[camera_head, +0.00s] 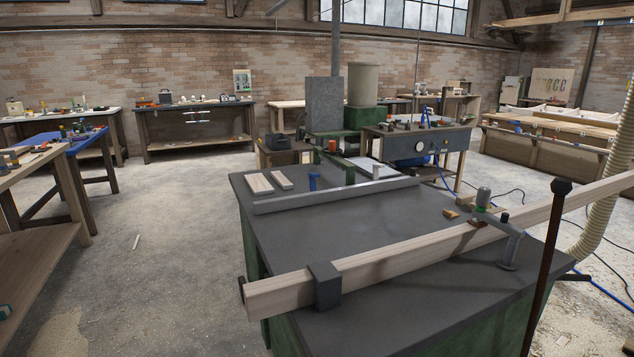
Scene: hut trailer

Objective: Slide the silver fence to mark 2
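A long grey metal bar (335,195), which looks like the silver fence, lies across the far part of a dark grey machine table (350,235). It runs from the table's left side toward its back right. I cannot make out any numbered marks near it. A long pale wooden beam (420,246) crosses the near part of the table at a slant. A dark grey block (325,286) sits around the beam near its left end. My gripper is not in view.
A dark upright rod (547,260) with a knob stands in front right. Small wood pieces (260,183) lie at the table's back left. Floor (150,260) to the left is mostly clear; a hose (603,190) hangs right.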

